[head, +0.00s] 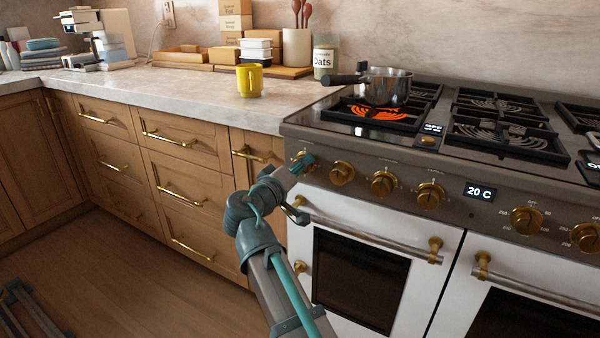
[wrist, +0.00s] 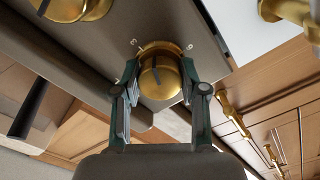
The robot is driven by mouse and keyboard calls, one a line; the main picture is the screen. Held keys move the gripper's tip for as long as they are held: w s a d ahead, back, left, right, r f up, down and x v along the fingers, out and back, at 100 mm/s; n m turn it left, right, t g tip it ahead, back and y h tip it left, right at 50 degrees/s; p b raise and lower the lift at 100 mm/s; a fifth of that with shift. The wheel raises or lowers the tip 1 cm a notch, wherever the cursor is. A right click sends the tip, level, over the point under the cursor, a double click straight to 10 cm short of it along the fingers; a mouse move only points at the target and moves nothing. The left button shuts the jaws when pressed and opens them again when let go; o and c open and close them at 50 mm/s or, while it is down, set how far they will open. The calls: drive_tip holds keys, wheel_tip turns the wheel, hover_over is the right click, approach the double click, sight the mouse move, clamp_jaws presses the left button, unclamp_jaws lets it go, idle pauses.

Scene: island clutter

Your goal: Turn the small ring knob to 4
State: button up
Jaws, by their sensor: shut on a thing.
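The leftmost brass knob (wrist: 158,76) on the range's front panel sits between my gripper's fingers in the wrist view. My gripper (wrist: 160,84) is shut on it, one finger on each side. The knob has a dark pointer line, and small white marks show on the panel around its edge; most are too small to read. In the head view, my gripper (head: 303,162) reaches this knob from the front and hides much of it. Several more brass knobs, such as the one beside it (head: 342,174), run along the panel to the right.
A front left burner (head: 379,113) glows orange, with a saucepan (head: 387,87) over its back part. A display (head: 480,192) reads 20 C. The oven door handle (head: 370,236) runs below the knobs. A yellow mug (head: 249,80) stands on the counter at left.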

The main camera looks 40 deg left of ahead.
idle(0.5)
drive_tip(key=o, duration=1.1)
drive_tip(key=shift+o, duration=0.2)
drive_tip(key=s+d, duration=0.1)
drive_tip(key=s, duration=1)
drive_tip(key=shift+s+d, duration=0.25)
drive_tip(key=shift+s, duration=0.15)
